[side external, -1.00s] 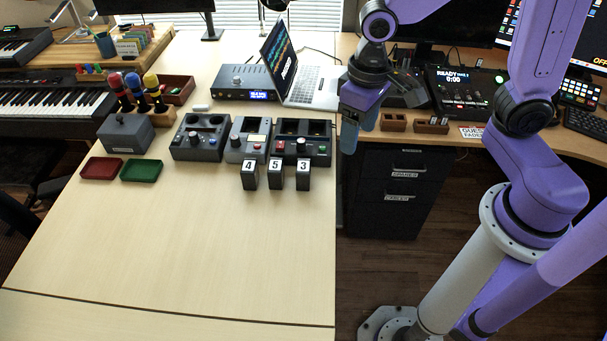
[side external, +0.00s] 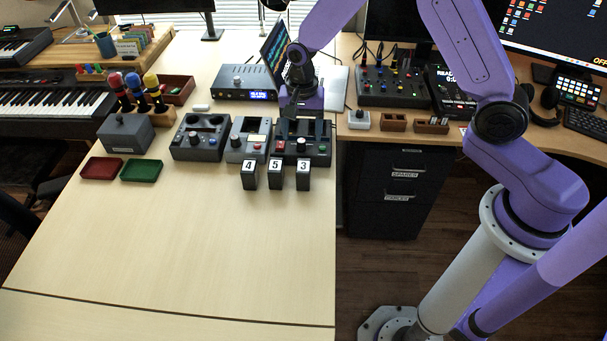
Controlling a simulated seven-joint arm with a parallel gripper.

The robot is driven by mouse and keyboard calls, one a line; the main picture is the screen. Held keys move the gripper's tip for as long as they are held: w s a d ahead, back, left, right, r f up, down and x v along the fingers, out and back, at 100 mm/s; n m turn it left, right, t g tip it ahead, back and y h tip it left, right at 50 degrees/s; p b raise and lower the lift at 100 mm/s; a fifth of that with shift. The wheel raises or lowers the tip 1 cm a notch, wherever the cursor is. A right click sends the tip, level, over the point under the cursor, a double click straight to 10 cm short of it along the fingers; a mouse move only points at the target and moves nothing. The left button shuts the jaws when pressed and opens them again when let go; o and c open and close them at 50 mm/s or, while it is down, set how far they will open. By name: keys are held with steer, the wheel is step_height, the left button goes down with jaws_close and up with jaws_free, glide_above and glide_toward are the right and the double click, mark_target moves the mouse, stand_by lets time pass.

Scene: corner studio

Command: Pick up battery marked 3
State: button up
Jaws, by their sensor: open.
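The battery marked 3 (side external: 303,177) is a small dark upright block with a white number label, standing on the light wooden table (side external: 200,255) near its right edge. The battery marked 5 (side external: 276,177) stands just left of it, and the battery marked 4 (side external: 249,177) stands farther left. My gripper (side external: 301,128) is open and empty. It appears above and behind the battery marked 3, in front of the rear device, and is apart from the battery. Its fingertips are partly hard to make out against the dark device.
A dark charger-like device (side external: 318,155) stands right behind the batteries, with a grey device (side external: 247,140) and another dark device (side external: 200,138) to its left. A laptop (side external: 335,88) is behind my gripper. Red (side external: 102,168) and green (side external: 141,170) trays lie left. The front table is clear.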

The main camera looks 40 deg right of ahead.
mark_target(303, 166)
step_height(303, 166, down, 9)
steer(key=shift+f, duration=0.2)
steer(key=shift+s+d+f, duration=0.1)
steer(key=shift+s+f, duration=0.05)
steer(key=shift+f, duration=2.45)
steer(key=c, duration=1.3)
